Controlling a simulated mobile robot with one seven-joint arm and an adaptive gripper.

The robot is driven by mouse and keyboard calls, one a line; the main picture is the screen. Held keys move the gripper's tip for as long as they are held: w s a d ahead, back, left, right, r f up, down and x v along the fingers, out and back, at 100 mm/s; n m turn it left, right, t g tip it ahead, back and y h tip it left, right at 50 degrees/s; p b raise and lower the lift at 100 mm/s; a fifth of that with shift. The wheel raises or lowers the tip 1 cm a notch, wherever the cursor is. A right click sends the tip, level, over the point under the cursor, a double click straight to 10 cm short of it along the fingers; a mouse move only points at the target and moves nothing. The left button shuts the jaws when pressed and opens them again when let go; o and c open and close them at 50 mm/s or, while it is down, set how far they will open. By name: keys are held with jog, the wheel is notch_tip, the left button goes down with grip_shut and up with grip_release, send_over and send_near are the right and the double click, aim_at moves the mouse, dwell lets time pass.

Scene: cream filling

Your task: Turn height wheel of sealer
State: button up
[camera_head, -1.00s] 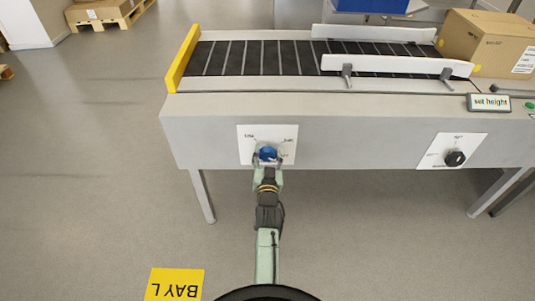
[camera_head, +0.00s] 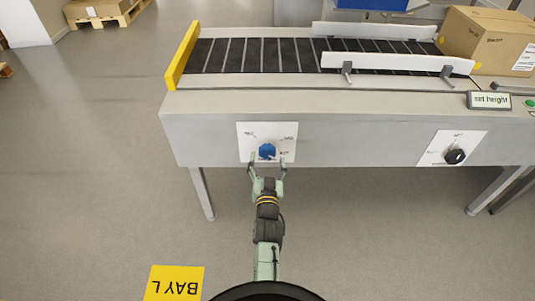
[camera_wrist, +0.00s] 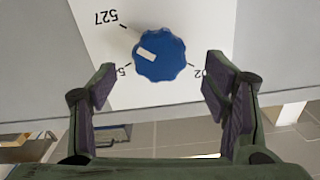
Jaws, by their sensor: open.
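The blue height wheel (camera_head: 267,151) sits on a white dial plate (camera_head: 246,143) on the sealer's front face. In the wrist view the scalloped wheel (camera_wrist: 165,62) has a white pointer mark (camera_wrist: 146,55) toward its upper left, near the printed "527". Other printed numbers are partly hidden. My gripper (camera_head: 267,163) is open and empty, just in front of and below the wheel. In the wrist view its two fingers (camera_wrist: 165,88) stand apart on either side, clear of the wheel. The sealer's display (camera_head: 491,100) reads "set height".
A second plate with a black knob (camera_head: 455,157) is to the right on the same face. A cardboard box (camera_head: 488,40) stands at the right end of the roller conveyor (camera_head: 270,57) beside white guide rails. A green button (camera_head: 530,105) is by the display. The floor at left is open.

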jog(key=s, duration=0.3)
jog(key=shift+w, duration=0.1)
dwell(0.3)
